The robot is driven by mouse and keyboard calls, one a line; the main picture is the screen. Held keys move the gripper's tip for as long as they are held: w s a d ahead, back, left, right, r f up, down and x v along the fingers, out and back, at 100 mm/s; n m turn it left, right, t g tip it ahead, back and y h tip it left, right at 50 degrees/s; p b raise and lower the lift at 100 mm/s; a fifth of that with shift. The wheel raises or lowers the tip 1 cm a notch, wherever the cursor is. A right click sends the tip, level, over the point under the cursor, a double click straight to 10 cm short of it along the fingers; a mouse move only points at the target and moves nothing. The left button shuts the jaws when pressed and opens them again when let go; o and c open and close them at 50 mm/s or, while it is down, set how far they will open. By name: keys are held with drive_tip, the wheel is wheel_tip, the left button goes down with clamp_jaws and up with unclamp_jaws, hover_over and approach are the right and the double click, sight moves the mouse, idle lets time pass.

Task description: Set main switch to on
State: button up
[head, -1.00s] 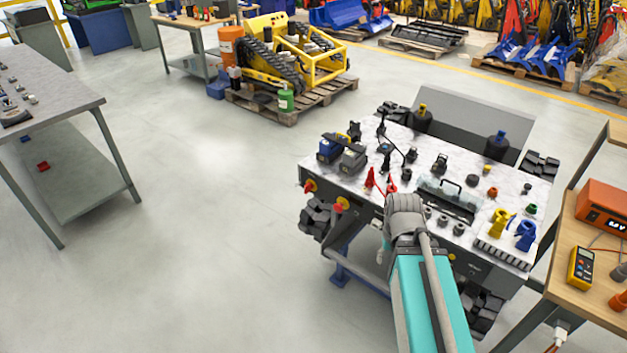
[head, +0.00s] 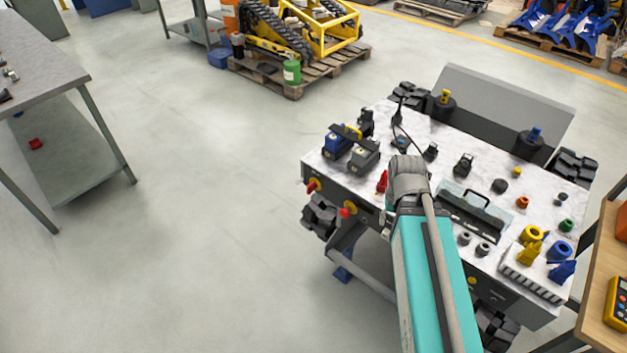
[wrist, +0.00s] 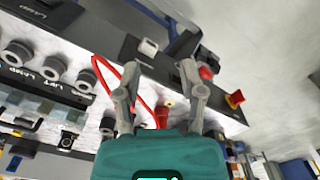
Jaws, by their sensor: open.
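The tracked carrier's marbled top (head: 330,168) and dark front panel (head: 370,222) lie ahead. The wrist view shows a red-and-yellow knob (wrist: 235,98) and another red part (wrist: 207,72) to the right of the fingers. My gripper (wrist: 161,72) is open and empty above the front edge, apart from both. In the head view my arm hides the fingers.
A red lead (wrist: 98,75) loops beside the left finger. Labelled round sockets (wrist: 52,67) are at the left. Blue and grey boxes (head: 350,150) stand on the top. A workbench (head: 45,65) is at the left, a wooden table (head: 600,270) at the right. The left floor is clear.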

drive_tip(key=shift+w+a, duration=0.15)
drive_tip(key=shift+w, duration=0.15)
drive_tip(key=shift+f, duration=0.1)
drive_tip(key=w+a+f+n+t+h+b, duration=0.1)
drive_tip(key=w+a+f+n+h+b, duration=0.1)
drive_tip(key=w+a+f+n+b, duration=0.1)
drive_tip(key=w+a+f+n+t+h+b, duration=0.2)
drive_tip(key=f+n+b, duration=0.4)
drive_tip(key=b, duration=0.4)
drive_tip(key=w+a+f+n+t+h+b, duration=0.2)
drive_tip(key=w+a+f+n+h+b, duration=0.2)
drive_tip(key=w+a+f+n+b, duration=0.1)
drive_tip(key=shift+w+a+n+b, duration=0.35)
drive_tip(key=shift+w+b, duration=0.35)
drive_tip(key=shift+b, duration=0.55)
drive_tip(key=w+a+f+n+t+h+b, duration=0.1)
drive_tip(key=a+n+t+b, duration=0.3)
drive_tip(key=a+n+b, duration=0.3)
drive_tip(key=w+a+f+n+t+h+b, duration=0.1)
drive_tip(key=a+n+t+b, duration=0.4)
drive_tip(key=a, duration=0.9)
drive_tip(key=w+f+n+b, duration=0.1)
drive_tip(key=n+b, duration=0.1)
drive_tip(key=b, duration=0.1)
drive_tip(key=shift+a+f+h+b, duration=0.15)
drive_tip(key=shift+a+h+b, duration=0.2)
drive_tip(key=shift+a+h, duration=0.05)
drive_tip(key=shift+w+d, duration=0.1)
